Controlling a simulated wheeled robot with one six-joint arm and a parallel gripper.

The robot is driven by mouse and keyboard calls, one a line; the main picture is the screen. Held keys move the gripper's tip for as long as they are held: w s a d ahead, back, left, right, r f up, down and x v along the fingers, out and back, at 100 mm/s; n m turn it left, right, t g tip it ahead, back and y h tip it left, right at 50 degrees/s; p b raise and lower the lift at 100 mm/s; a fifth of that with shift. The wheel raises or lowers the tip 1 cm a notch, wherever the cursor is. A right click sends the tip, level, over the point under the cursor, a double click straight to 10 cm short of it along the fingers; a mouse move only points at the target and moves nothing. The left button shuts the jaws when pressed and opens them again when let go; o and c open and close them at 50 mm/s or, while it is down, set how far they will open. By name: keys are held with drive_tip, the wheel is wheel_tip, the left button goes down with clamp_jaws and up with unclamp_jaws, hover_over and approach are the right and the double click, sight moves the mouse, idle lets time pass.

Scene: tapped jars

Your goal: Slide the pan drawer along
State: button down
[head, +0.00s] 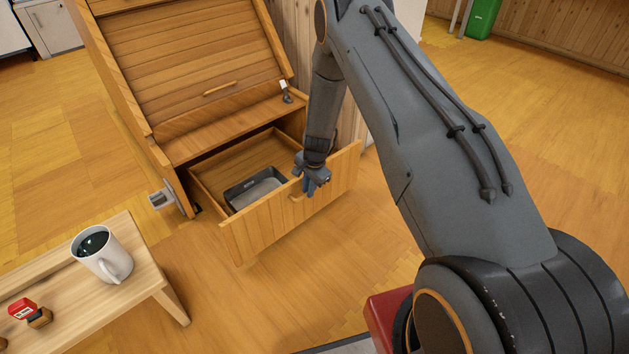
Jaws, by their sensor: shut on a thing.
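The pan drawer (262,232) is a wooden drawer low in a wooden cabinet, and it stands pulled part way out. A dark grey pan (254,191) lies inside it on the drawer floor. My gripper (307,190) is at the top right of the drawer front, shut on the drawer's handle (295,198). My fingers and wrist hide most of the handle.
The cabinet (195,75) has a slanted slatted lid above the drawer. A wooden bench (135,289) at the lower left carries a white mug (103,255) with dark liquid and a small red-topped object (28,312). Floor in front of the drawer is clear.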

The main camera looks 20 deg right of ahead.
drive_tip(key=shift+s+f, duration=0.1)
drive_tip(key=shift+s, duration=0.2)
drive_tip(key=c, duration=1.8)
unclamp_jaws()
drive_tip(key=shift+d, duration=0.2)
drive_tip(key=shift+o, duration=0.2)
drive_tip(key=shift+a, duration=0.1)
wheel_tip(320, 180, up, 8)
drive_tip(key=s+p, duration=0.1)
drive_tip(key=p, duration=0.1)
drive_tip(key=shift+s+d, duration=0.15)
drive_tip(key=shift+d, duration=0.2)
drive_tip(key=shift+f, duration=0.1)
